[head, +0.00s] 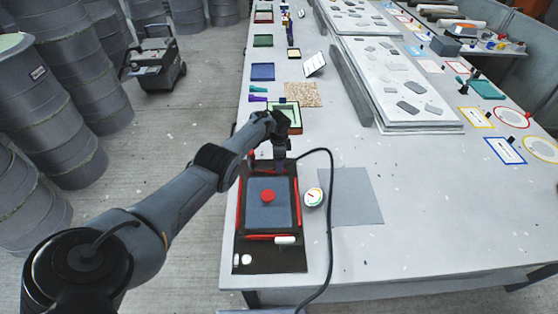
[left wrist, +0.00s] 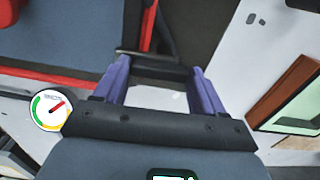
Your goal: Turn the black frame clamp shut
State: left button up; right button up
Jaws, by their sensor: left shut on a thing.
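A black mould base (head: 270,259) lies near the front left of the table, with a red-edged frame around a blue-grey panel (head: 268,219) that has a red knob (head: 268,196). My left gripper (head: 280,158) points down at the far edge of this frame and covers part of it. In the left wrist view its two purple fingers (left wrist: 160,68) stand either side of a dark bar, the black frame clamp (left wrist: 148,57), and are shut on it. The clamp's exact angle is hard to tell. My right gripper is not in view.
A round gauge (head: 314,197) sits right of the frame, with a black hose (head: 331,235) curving past it. A white-handled clamp (head: 286,240) is at the frame's near edge. A green-lined tray (head: 285,116) stands just beyond my gripper. A grey sheet (head: 350,196) lies to the right.

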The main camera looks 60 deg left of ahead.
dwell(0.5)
pick_arm(q)
jog(key=o, duration=1)
jog(key=shift+o, duration=0.2)
jog(key=shift+r, duration=0.1)
jog(key=shift+r, duration=0.25)
notch_tip(320, 180, up, 10)
jog(key=p, duration=0.4)
jog(key=shift+p, duration=0.4)
jog(key=shift+r, duration=0.1)
